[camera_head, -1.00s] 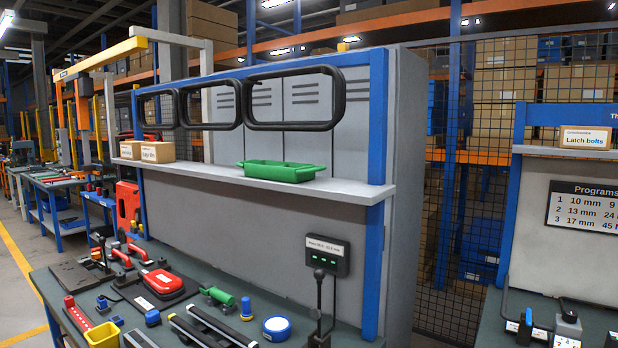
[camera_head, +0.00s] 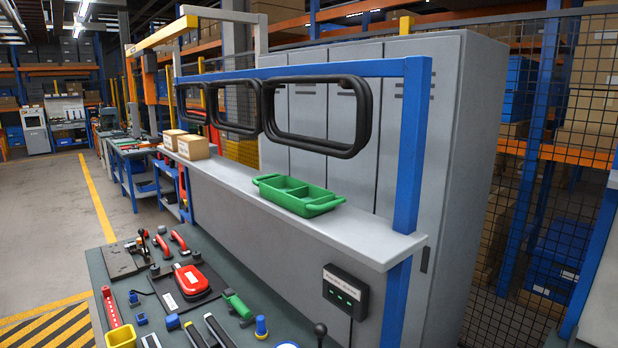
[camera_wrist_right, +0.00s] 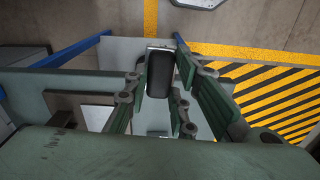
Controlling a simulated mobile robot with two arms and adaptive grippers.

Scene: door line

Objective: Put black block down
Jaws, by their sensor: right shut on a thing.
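The black block (camera_wrist_right: 157,77) is held between the green-padded fingers of my right gripper (camera_wrist_right: 160,80) in the right wrist view. It has rounded ends and a pale edge behind it. My right gripper is shut on it. Floor with a yellow line and yellow-black stripes lies below and beyond the fingers, so the block appears to be held up in the air. Neither gripper shows in the head view, and my left gripper is not seen.
A dark workbench (camera_head: 127,290) carries a red case (camera_head: 192,280), a green tool (camera_head: 237,304), a yellow cup (camera_head: 120,337) and several small parts. The shelf (camera_head: 235,187) above holds a green tray (camera_head: 297,195) and cartons (camera_head: 194,147). Open floor (camera_head: 45,210) lies to the left.

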